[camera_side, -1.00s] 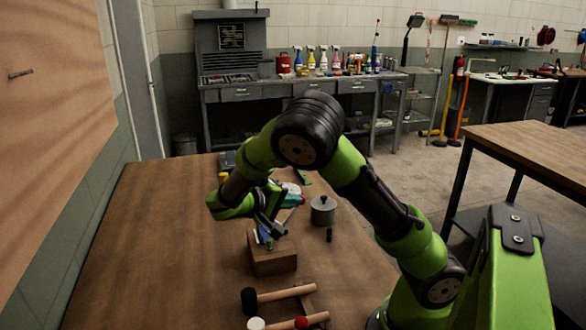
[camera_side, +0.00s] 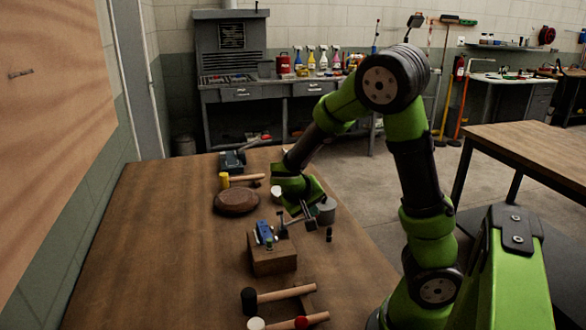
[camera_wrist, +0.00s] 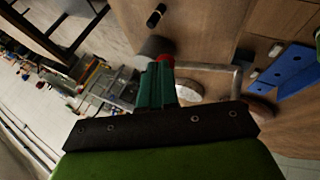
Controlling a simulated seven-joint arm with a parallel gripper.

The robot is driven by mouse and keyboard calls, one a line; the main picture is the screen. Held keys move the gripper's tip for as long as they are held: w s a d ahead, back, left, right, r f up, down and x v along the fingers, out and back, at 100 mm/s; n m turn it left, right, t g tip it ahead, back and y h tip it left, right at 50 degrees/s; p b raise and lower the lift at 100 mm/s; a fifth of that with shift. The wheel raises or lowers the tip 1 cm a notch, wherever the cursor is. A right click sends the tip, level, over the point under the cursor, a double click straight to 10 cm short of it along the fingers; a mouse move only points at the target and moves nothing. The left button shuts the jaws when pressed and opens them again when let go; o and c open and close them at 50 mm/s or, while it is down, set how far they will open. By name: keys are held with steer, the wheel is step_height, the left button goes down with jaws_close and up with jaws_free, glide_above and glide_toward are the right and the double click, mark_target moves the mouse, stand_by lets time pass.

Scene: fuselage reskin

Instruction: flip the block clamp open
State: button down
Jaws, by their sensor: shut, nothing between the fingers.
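The block clamp is a blue fitting (camera_side: 265,234) on top of a wooden block (camera_side: 273,260) in the side view. In the wrist view, the blue fitting (camera_wrist: 292,70) is at the right edge, with small bolts beside it. My gripper (camera_side: 295,220) is beside the clamp, to its right and a little above the block's top. It is shut and empty; its fingertips are small and dark, so contact is unclear. In the wrist view, a thin grey bent bar (camera_wrist: 210,69) runs towards the clamp; I cannot tell what it belongs to.
A grey canister (camera_side: 326,210) and a small black cylinder (camera_side: 329,235) stand right of my gripper. A brown round pad (camera_side: 236,202) and a yellow-headed mallet (camera_side: 224,180) lie behind the block. A black-headed mallet (camera_side: 249,300) lies in front. The table's left side is clear.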

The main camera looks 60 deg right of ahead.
steer(key=shift+s+d+f, duration=0.15)
steer(key=shift+s+f, duration=0.05)
stand_by(0.4)
steer(key=v, duration=1)
steer(key=shift+r, duration=0.35)
steer(key=shift+s+d, duration=0.1)
steer(key=shift+d, duration=0.05)
